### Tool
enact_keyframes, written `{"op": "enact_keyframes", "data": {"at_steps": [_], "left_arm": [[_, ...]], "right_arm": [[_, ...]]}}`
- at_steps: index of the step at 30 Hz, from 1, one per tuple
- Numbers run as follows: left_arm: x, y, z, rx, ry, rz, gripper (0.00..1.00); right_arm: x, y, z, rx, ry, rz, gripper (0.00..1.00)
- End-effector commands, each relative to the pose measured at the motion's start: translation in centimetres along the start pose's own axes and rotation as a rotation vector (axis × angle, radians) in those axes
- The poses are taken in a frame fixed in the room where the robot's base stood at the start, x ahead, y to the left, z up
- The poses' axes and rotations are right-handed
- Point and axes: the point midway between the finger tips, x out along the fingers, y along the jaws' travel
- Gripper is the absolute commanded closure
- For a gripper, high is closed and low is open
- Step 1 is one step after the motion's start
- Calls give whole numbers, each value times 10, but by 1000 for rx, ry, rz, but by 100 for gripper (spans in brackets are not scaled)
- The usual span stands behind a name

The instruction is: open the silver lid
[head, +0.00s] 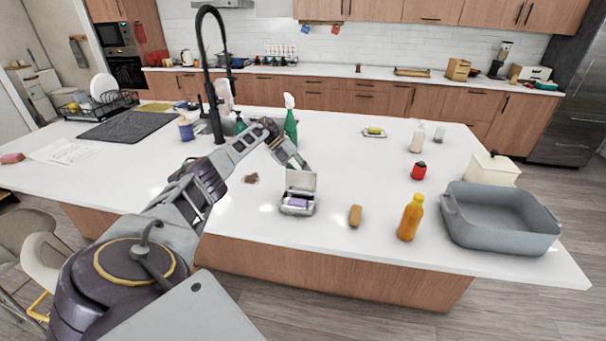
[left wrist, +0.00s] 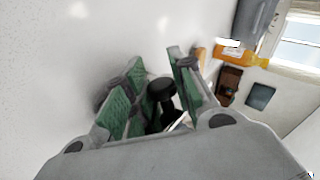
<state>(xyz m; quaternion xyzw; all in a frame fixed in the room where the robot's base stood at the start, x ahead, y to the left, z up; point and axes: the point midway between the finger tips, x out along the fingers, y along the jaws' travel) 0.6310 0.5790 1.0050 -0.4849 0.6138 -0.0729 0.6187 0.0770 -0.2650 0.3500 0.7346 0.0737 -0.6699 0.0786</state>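A small silver box (head: 297,206) stands near the front edge of the island with something purple inside. Its silver lid (head: 301,181) stands raised at the back of the box. My left gripper (head: 302,167) is just behind and above the lid; whether it touches the lid is unclear. In the left wrist view its green-padded fingers (left wrist: 160,92) are apart, with a dark rounded shape and a thin pale sliver between them that I cannot identify. The box is not clearly seen there. My right gripper is out of view.
A brown oblong item (head: 355,215), an orange bottle (head: 410,218) and a grey basin (head: 500,222) stand right of the box. A green spray bottle (head: 290,125) and a black faucet (head: 213,100) stand behind. The counter around the box is mostly clear.

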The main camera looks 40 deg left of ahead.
Motion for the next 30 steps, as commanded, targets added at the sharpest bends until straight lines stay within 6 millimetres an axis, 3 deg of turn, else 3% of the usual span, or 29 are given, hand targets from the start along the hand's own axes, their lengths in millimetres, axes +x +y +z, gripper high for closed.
{"op": "enact_keyframes", "data": {"at_steps": [1, 4, 19, 30], "left_arm": [[2, 1, 0, -1, 3, 3, 68], [1, 1, 0, -1, 2, 2, 55], [-5, 0, 0, 0, 0, 1, 55], [-38, 0, 1, 0, -1, 0, 55]], "right_arm": [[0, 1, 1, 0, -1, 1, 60], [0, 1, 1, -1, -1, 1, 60], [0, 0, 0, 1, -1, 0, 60], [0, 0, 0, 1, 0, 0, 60]]}}
